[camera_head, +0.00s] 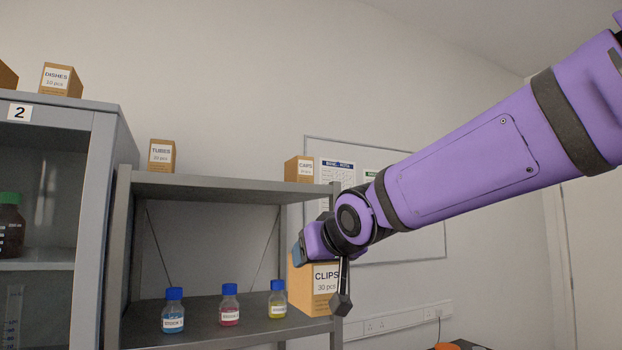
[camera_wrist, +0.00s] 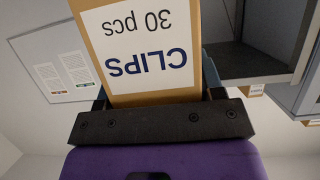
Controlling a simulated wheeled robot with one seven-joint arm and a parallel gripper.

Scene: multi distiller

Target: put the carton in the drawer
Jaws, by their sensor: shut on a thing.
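A brown carton (camera_head: 322,290) with a white label reading "CLIPS 30 pcs" is at the right end of the shelf rack in the head view. My gripper (camera_head: 300,254) is at the top of this carton, partly hidden by my own wrist. In the wrist view the same carton (camera_wrist: 92,42) appears upside down between the two fingers of my gripper (camera_wrist: 158,85), which is shut on it. I cannot tell whether the carton's base touches the shelf. No drawer shows in either view.
A grey rack (camera_head: 235,190) holds bottles with blue caps, including a blue one (camera_head: 173,312), on its lower shelf. Cartons for tubes (camera_head: 161,156) and caps (camera_head: 299,169) stand on its top. A grey cabinet (camera_head: 100,160) marked 2 stands left. Notices hang on a board (camera_head: 415,245) behind.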

